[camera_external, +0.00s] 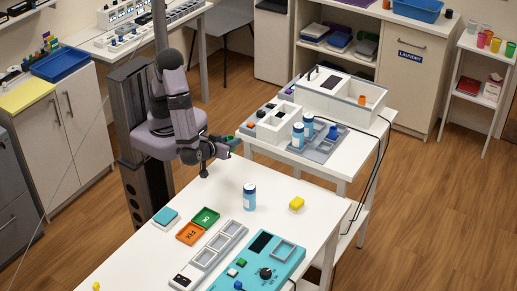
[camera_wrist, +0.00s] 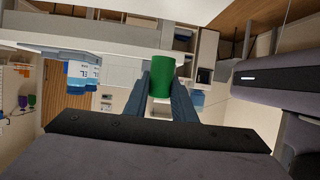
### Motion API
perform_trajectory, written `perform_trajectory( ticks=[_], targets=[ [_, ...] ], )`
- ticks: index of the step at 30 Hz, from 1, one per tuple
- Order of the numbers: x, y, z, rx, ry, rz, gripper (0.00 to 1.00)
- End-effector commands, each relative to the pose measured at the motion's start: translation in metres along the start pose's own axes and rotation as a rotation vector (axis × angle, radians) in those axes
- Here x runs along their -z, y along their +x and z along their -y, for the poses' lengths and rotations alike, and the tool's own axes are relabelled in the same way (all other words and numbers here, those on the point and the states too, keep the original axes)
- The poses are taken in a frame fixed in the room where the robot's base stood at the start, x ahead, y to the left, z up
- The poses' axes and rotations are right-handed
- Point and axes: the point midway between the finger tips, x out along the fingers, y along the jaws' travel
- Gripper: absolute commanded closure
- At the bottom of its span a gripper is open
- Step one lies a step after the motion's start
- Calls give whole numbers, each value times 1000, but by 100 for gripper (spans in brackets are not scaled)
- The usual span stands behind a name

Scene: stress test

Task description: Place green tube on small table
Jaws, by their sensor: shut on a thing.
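The green tube (camera_wrist: 162,77) sits between the two blue fingers of my gripper (camera_wrist: 171,92) in the wrist view, and the fingers are shut on it. In the external view my gripper (camera_external: 231,141) is above the far edge of the front white table (camera_external: 225,172), near the gap to the second table. The tube is small there and mostly hidden by the fingers. A small white stand (camera_external: 478,98) at the far right holds several coloured cups (camera_external: 495,44). A smaller white table (camera_external: 345,153) behind the front one holds devices. I cannot tell which is the small table.
Blue bottles (camera_external: 298,136) stand on the second table beside a white box (camera_external: 340,95).

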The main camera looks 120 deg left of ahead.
Motion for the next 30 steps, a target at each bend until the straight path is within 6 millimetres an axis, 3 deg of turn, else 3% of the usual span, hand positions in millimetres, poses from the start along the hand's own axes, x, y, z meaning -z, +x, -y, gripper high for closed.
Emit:
perform_trajectory(
  ticks=[6, 11, 14, 19, 30],
  targets=[
    [-18, -20, -82, -246, 104, -1, 100],
    [-45, -41, -120, -454, 198, -2, 100],
    [-62, -47, -125, -538, 233, -2, 100],
    [-80, -44, -113, -582, 249, -1, 100],
    [-88, -46, -103, -617, 254, 1, 100]
  ],
)
